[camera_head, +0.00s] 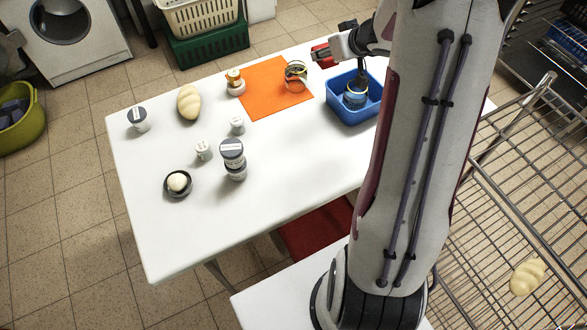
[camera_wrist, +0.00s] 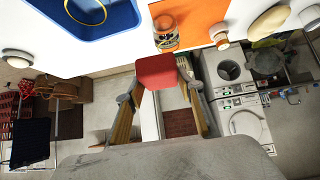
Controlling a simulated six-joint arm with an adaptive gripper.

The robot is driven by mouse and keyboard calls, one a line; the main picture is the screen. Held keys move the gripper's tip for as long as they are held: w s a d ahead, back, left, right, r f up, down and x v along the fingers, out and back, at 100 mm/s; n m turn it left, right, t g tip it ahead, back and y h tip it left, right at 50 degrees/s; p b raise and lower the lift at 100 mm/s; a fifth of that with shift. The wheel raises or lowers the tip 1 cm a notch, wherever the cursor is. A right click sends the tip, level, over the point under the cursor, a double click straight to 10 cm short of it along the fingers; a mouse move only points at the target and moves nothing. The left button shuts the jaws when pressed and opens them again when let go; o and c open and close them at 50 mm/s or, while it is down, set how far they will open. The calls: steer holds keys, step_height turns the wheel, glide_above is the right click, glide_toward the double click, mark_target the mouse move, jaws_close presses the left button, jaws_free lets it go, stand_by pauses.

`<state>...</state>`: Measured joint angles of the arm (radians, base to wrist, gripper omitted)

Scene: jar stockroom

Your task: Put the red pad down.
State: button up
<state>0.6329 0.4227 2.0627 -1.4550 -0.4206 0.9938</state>
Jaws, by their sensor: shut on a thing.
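My gripper (camera_head: 336,47) is at the far edge of the white table, beyond the orange mat's right corner and the blue bin. It is shut on the red pad (camera_head: 320,53), which sticks out to the left of the fingers. In the wrist view the red pad (camera_wrist: 157,71) is held between the fingertips of my gripper (camera_wrist: 160,92). The pad appears raised; the height of its underside above the table cannot be told.
An orange mat (camera_head: 262,98) bears a glass jar (camera_head: 296,86) and a small lidded jar (camera_head: 235,88) at its edge. A blue bin (camera_head: 338,110) holds another jar (camera_head: 355,99). Several lidded jars, a bread loaf (camera_head: 188,103) and a dark bowl (camera_head: 177,192) stand left. The front tabletop (camera_head: 300,165) is clear.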

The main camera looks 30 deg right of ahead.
steer(key=shift+w+d+f+n+y, duration=0.1)
steer(key=shift+w+f+n+y, duration=0.1)
steer(key=shift+f+n+y, duration=0.4)
steer(key=shift+a+f+n+y, duration=0.2)
steer(key=shift+n+y, duration=0.15)
steer(key=shift+n, duration=0.15)
steer(key=shift+a+f+n+y, duration=0.2)
steer(key=shift+n+y, duration=0.15)
steer(key=shift+n, duration=0.15)
steer(key=s+a+f+n+g+y, duration=0.2)
steer(key=s+a+n, duration=0.3)
steer(key=s+a, duration=0.3)
steer(key=s+a+f+n+g+y, duration=0.3)
steer(key=s+a+f+n+y, duration=0.1)
steer(key=s+a, duration=0.4)
steer(key=shift+a+f+n+g, duration=0.3)
steer(key=shift+f+n, duration=0.15)
steer(key=shift+n, duration=0.35)
steer(key=shift+w+f, duration=0.1)
steer(key=shift+f, duration=2.8)
steer(key=shift+f, duration=0.15)
steer(key=shift+f, duration=1.95)
